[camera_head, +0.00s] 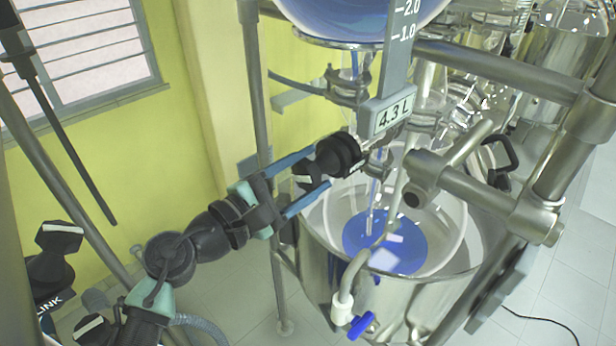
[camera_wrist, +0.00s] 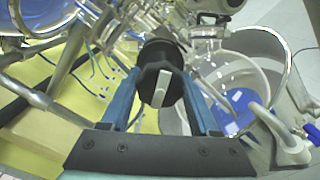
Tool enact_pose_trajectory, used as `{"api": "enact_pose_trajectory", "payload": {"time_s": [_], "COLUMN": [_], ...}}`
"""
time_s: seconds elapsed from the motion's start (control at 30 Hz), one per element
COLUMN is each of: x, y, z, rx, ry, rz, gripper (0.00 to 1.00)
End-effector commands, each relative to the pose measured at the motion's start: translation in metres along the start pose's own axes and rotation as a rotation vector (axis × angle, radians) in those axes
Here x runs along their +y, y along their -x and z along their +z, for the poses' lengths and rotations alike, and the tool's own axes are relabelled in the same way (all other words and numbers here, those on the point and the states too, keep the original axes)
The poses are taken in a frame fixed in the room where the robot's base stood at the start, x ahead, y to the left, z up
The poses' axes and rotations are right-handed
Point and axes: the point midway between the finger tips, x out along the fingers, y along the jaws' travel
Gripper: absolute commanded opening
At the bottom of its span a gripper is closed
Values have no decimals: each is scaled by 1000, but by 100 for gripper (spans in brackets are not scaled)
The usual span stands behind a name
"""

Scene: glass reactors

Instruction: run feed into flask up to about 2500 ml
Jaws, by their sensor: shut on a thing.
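The feed vessel (camera_head: 350,20) holds blue liquid at the top of the head view, behind a scale marked 1.0 and 2.0. A readout (camera_head: 394,115) beneath the scale shows 4.3 L. My gripper (camera_head: 318,172) is shut on a black valve knob (camera_head: 338,156) below the feed vessel. The wrist view shows the knob (camera_wrist: 161,80) with a pale bar on its face, between the blue fingers. A thin blue streak (camera_head: 373,190) shows in the tube below the valve. The glass flask (camera_head: 455,215) below holds a pool of blue liquid (camera_head: 375,235); no level mark on it is readable.
The flask sits in a steel pot (camera_head: 320,255). A blue-handled tap (camera_head: 361,325) is at its front. Steel rods and clamps (camera_head: 480,190) crowd the right. More glassware (camera_head: 480,95) stands behind. Free floor (camera_head: 235,300) shows lower left of the pot.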

Motion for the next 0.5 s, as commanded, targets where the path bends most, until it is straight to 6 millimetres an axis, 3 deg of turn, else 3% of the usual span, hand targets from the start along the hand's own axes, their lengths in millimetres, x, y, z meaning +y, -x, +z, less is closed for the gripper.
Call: {"api": "enact_pose_trajectory", "payload": {"time_s": [0.5], "x": [-1], "y": [0], "z": [0], "rx": [-3], "ry": [-492], "rz": [0], "gripper": [6]}}
